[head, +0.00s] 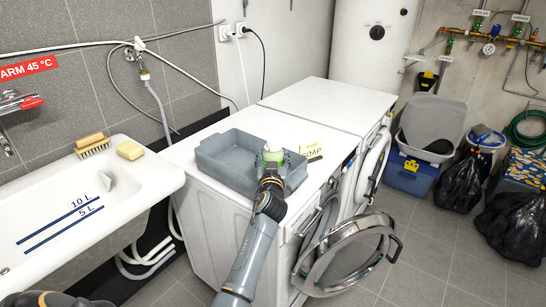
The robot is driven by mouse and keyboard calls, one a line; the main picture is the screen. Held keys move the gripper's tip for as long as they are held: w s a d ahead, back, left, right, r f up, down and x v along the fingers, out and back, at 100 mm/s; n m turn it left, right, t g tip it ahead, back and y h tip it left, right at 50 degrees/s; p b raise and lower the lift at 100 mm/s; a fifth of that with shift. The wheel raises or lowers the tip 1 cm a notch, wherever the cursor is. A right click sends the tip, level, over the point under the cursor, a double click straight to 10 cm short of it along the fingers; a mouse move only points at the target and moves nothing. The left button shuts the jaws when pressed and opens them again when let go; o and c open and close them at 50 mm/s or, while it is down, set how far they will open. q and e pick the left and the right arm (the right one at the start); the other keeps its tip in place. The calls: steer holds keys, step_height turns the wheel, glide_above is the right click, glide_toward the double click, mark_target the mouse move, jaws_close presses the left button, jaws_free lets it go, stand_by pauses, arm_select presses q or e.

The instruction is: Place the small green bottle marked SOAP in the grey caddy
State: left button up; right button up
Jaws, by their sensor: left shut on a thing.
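The small green bottle (272,155) has a pale top and is mostly hidden by my left gripper (271,164), which is shut on it. The grey caddy (217,165) is an open tray on top of the front white washing machine. In the head view the bottle overlaps the right part of the caddy; I cannot tell whether it is above the caddy or touching its floor. My right gripper is not in view.
The washing machine's round door (347,258) hangs open in front. A white sink (80,215) with a brush (92,146) and yellow sponge (130,150) is at left. The second machine's top (330,105) is clear.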

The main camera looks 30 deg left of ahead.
arm_select(q)
steer(key=o, duration=1.3)
steer(key=shift+o, duration=0.2)
steer(key=shift+r, duration=0.15)
steer(key=shift+s+d, duration=0.15)
steer(key=shift+s, duration=0.1)
steer(key=v, duration=1.1)
steer(key=shift+s+b, duration=0.2)
steer(key=shift+b, duration=0.1)
steer(key=shift+d, duration=0.1)
